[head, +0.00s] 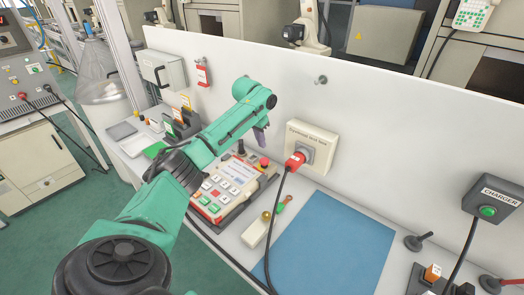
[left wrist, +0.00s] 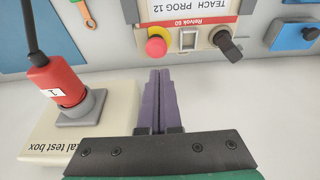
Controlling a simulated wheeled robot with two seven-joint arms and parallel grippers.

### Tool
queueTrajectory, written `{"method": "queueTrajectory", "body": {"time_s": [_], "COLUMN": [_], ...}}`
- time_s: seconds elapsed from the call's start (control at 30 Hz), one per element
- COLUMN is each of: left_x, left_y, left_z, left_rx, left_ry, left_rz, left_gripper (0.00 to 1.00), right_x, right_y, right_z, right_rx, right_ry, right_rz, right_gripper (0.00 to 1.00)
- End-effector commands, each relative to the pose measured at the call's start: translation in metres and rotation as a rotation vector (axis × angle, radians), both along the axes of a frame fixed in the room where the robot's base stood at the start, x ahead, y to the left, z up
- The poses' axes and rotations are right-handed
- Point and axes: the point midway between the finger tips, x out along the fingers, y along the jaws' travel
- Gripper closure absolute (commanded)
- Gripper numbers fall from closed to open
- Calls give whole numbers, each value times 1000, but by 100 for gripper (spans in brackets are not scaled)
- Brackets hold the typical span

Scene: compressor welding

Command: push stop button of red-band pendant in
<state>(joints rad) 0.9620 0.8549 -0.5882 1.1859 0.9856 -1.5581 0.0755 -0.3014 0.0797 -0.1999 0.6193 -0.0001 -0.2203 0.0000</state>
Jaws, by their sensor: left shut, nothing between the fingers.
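The pendant (head: 243,192) is a pale, tablet-like unit with several coloured keys, lying on the bench left of the blue mat. Its red stop button (head: 264,163) sits near its far right corner. In the left wrist view the pendant's red band (left wrist: 196,20) and white label appear upside down, with the stop button (left wrist: 157,46) on a yellow base. My left gripper (head: 261,142) is shut and empty, above the far end of the pendant. In the left wrist view its purple fingers (left wrist: 160,74) point toward the button; contact is not visible. My right gripper is not in view.
A test box (head: 318,139) with a red plug (head: 295,160) stands at the wall beside the gripper; its cable hangs over the bench. A dark knob (left wrist: 228,45) sits beside the button. The blue mat (head: 332,245) is bare. A charger (head: 493,197) stands far right.

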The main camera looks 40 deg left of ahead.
Motion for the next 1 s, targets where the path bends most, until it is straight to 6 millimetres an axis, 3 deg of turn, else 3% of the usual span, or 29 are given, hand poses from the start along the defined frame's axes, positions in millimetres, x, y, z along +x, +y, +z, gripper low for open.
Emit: {"method": "queueTrajectory", "body": {"time_s": [0.3, 0.67, 0.9, 1.0], "left_x": [4, 5, 5, 4], "left_y": [0, 0, -1, -1], "left_z": [-50, -57, -82, -84], "left_rx": [1, 1, -1, -1], "left_ry": [0, -1, 2, 6], "left_rz": [0, -1, -1, -1], "left_gripper": [100, 100, 100, 100], "right_x": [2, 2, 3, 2], "right_y": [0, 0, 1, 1], "right_z": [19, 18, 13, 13], "right_rx": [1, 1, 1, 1], "right_ry": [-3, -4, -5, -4], "right_rz": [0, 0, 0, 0], "right_gripper": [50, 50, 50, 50]}}
